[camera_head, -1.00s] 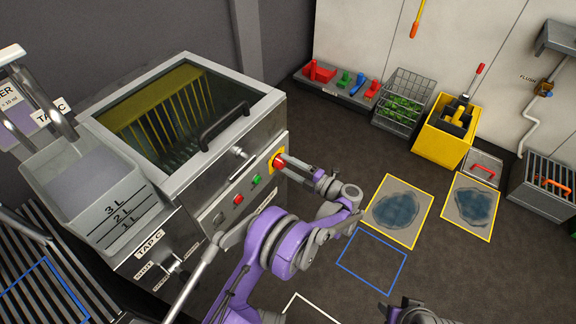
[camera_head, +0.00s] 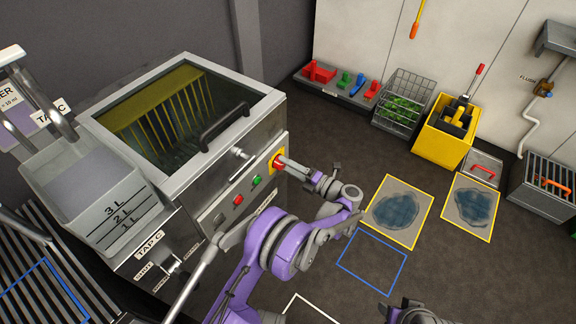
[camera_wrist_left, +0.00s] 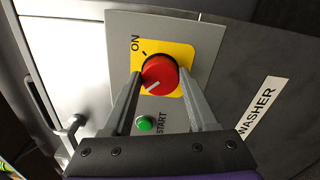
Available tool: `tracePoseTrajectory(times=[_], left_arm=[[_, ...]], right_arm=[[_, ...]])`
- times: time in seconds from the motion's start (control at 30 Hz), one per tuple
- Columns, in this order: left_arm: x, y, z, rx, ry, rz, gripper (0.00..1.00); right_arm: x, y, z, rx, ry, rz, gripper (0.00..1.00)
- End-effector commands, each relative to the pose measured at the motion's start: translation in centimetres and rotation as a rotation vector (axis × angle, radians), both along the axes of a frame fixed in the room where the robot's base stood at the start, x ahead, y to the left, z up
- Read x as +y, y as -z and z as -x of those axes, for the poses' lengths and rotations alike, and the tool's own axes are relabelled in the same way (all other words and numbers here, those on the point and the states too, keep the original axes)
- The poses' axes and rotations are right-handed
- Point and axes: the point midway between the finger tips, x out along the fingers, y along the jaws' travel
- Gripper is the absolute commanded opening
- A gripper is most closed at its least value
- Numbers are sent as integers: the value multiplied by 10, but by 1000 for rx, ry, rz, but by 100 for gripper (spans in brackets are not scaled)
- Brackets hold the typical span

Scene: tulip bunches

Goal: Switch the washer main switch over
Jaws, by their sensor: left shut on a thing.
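The washer main switch is a red round knob (camera_head: 277,162) on a yellow plate at the right end of the washer's front panel. In the left wrist view the red knob (camera_wrist_left: 160,74) has a white line pointing down-left, away from the black tick by the word ON. My left gripper (camera_head: 284,163) is shut on the knob, one finger on each side, as the left wrist view (camera_wrist_left: 160,80) shows. My right gripper (camera_head: 405,311) shows only partly at the bottom edge; its jaws cannot be made out.
A green START button (camera_wrist_left: 145,123) sits beside the knob, and a red button (camera_head: 238,200) is farther along the panel. The washer lid (camera_head: 180,105) has a dark handle. A yellow bin (camera_head: 444,140) and wire basket (camera_head: 403,98) stand at the back right.

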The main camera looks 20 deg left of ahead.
Motion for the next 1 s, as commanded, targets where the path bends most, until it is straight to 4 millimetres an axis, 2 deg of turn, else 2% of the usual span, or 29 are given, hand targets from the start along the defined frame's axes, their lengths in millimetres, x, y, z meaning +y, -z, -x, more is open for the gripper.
tracePoseTrajectory(times=[0.13, 0.17, 0.3, 0.33, 0.67, 0.77, 1.0], left_arm=[[-1, 0, 0, -2, 3, 1, 3], [-1, 0, 0, -1, 3, 1, 60], [-1, 0, 0, -1, 2, 1, 86], [-1, 0, 0, -1, 2, 0, 89], [-3, 0, 1, 0, 2, 0, 89], [-14, -1, 4, 0, 2, 1, 89], [-59, -1, 21, 0, 4, 0, 89]], right_arm=[[0, 0, 0, 0, 0, 0, 50], [0, 0, 0, 0, 0, 0, 50], [0, 0, 0, 0, 0, 0, 50], [0, 0, 0, 0, 0, 0, 50], [0, -1, 0, 0, 0, 0, 50], [0, -3, 0, 0, 0, 0, 50], [0, -11, 2, -2, 0, 0, 50]])
